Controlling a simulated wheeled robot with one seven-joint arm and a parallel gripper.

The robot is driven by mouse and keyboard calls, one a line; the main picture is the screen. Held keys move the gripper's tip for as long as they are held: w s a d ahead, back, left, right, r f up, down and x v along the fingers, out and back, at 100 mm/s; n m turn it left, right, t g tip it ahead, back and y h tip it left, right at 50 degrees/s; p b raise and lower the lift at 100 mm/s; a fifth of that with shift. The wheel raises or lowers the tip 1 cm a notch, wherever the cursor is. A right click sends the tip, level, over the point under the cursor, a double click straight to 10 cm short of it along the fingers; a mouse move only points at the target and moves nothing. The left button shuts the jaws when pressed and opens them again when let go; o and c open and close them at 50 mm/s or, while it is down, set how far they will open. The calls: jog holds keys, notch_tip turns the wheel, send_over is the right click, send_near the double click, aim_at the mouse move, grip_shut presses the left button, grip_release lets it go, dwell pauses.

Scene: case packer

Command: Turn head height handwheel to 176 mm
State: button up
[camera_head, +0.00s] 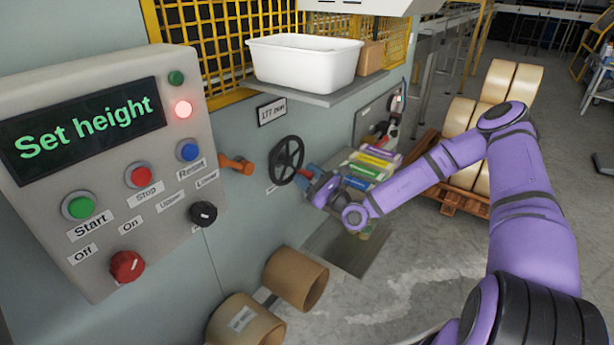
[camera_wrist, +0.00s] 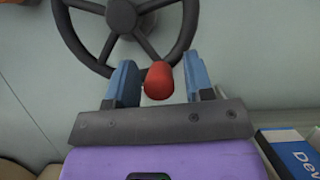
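The black handwheel (camera_head: 287,160) is mounted on the grey machine panel, right of the control box. In the wrist view, the handwheel's rim, spokes and hub (camera_wrist: 122,15) fill the top. My gripper (camera_head: 311,174) is at the wheel's lower right. In the wrist view, my gripper (camera_wrist: 160,75) has its blue fingers apart, one on each side of the wheel's red knob (camera_wrist: 159,82). A gap shows at the right finger; the left finger is very close, and contact cannot be told. A small sign (camera_head: 272,111) above the wheel is too blurred to read surely.
The control box display (camera_head: 82,125) reads "Set height", with a red lamp (camera_head: 183,109) lit. An orange handle (camera_head: 237,164) sits left of the wheel. A white bin (camera_head: 304,63) stands on a shelf above. Colourful packs (camera_head: 372,164) lie right of my gripper. Cardboard rolls (camera_head: 297,277) lie below.

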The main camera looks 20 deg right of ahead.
grip_shut()
jog(key=shift+w+d+r+n+y, duration=0.2)
jog(key=shift+d+n+y, duration=0.1)
jog(key=shift+n, duration=0.6)
jog(key=shift+o, duration=0.9)
grip_release()
jog(key=shift+s+f, duration=0.1)
jog(key=v, duration=1)
jog(key=shift+s+d, duration=0.2)
jog(key=shift+d, duration=0.1)
jog(key=shift+g, duration=0.3)
